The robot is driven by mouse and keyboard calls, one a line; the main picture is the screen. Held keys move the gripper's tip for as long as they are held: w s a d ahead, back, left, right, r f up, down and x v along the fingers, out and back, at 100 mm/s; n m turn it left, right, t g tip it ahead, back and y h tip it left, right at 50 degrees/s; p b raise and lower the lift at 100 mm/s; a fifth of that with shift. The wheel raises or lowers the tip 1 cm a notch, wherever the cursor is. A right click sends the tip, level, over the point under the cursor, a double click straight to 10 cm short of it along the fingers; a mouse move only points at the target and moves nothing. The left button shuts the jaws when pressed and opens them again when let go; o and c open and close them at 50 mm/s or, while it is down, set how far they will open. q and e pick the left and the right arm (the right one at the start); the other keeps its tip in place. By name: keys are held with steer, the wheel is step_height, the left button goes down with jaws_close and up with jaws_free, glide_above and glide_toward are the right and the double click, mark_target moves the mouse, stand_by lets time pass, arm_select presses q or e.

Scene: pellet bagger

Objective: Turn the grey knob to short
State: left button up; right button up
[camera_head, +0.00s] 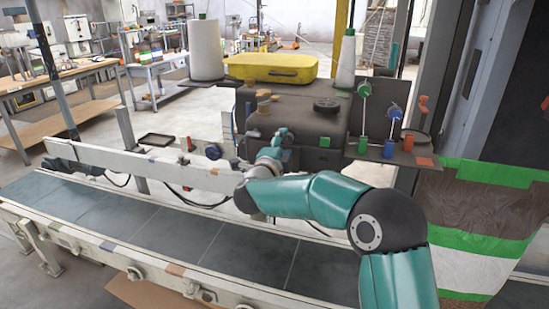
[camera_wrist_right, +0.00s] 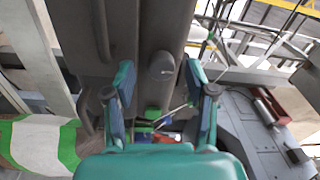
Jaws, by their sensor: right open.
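A dark grey rounded knob (camera_wrist_right: 162,66) stands out from a dark grey machine body (camera_wrist_right: 158,25) in the right wrist view. It sits between my right fingertips in the picture; I cannot tell how far ahead it is, and no contact shows. My right gripper (camera_wrist_right: 159,82) is open with nothing between its fingers. In the head view my right gripper (camera_head: 282,135) is at the front of the dark machine (camera_head: 300,115), and the arm partly hides that front. A black round knob (camera_head: 326,105) is on top of the machine. Setting marks are not readable. My left gripper is out of view.
A conveyor (camera_head: 190,235) with a pale side rail (camera_head: 150,165) runs across the front.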

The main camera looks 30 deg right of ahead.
steer(key=v, duration=1)
steer(key=shift+s+a, duration=0.2)
steer(key=shift+s, duration=0.05)
